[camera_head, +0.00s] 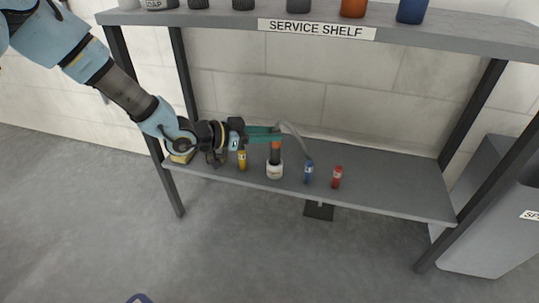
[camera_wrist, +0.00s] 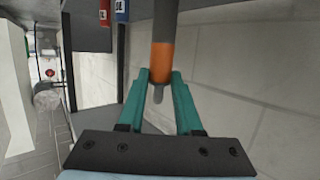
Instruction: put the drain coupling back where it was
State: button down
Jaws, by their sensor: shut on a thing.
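The drain coupling, a dark grey cylinder with an orange band (camera_head: 275,146), stands about upright on the lower shelf's front side. In the wrist view its orange band (camera_wrist: 162,62) lies between my teal fingertips. My gripper (camera_head: 276,134) reaches in from the left and is shut on the coupling near its top. A white round base (camera_head: 275,171) is directly under the coupling; I cannot tell whether the coupling is seated in it or just above it. A grey hose (camera_head: 294,134) arcs from near the fingertips down toward the blue bottle.
A yellow bottle (camera_head: 242,160) stands left of the white base. A blue bottle (camera_head: 309,172) and a red bottle (camera_head: 337,178) stand to its right. The upper service shelf (camera_head: 455,33) overhangs. The right part of the lower shelf (camera_head: 400,193) is clear.

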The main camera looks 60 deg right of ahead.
notch_tip(320, 180, down, 5)
jog(key=shift+r+b, duration=0.2)
jog(key=shift+b, duration=0.5)
jog(key=c, duration=0.6)
grip_release()
jog(key=shift+w+r, duration=0.1)
jog(key=shift+p+v, duration=1.7)
jog(key=shift+v, duration=4.3)
